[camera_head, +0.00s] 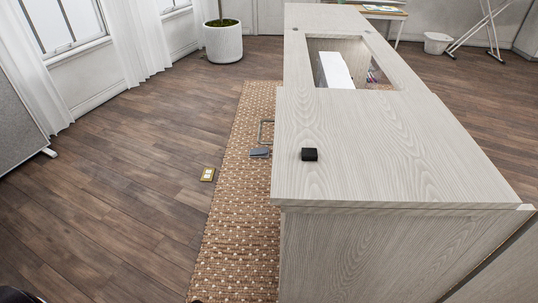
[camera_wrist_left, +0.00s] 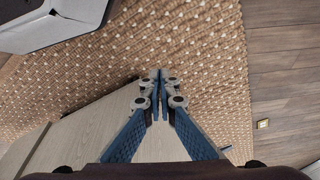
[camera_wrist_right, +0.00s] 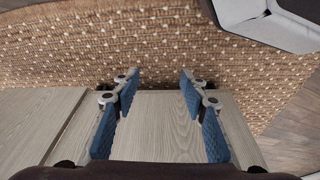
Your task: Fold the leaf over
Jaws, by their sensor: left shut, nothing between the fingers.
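The sewing cabinet (camera_head: 384,155) has a pale wood-grain top with a rectangular opening. A white machine (camera_head: 334,70) sits down in that opening. A seam runs under the near edge of the top, above a pale upright panel (camera_head: 360,255); I cannot tell which board is the leaf. My left gripper (camera_wrist_left: 156,76) is shut and empty in the left wrist view, over pale boards (camera_wrist_left: 95,128) and the rug. My right gripper (camera_wrist_right: 158,76) is open, with a pale board (camera_wrist_right: 160,118) below and between its fingers. Neither gripper shows in the head view.
A brass floor plate (camera_head: 208,174) lies by the rug's left edge. The wood floor (camera_head: 130,170) at left is clear.

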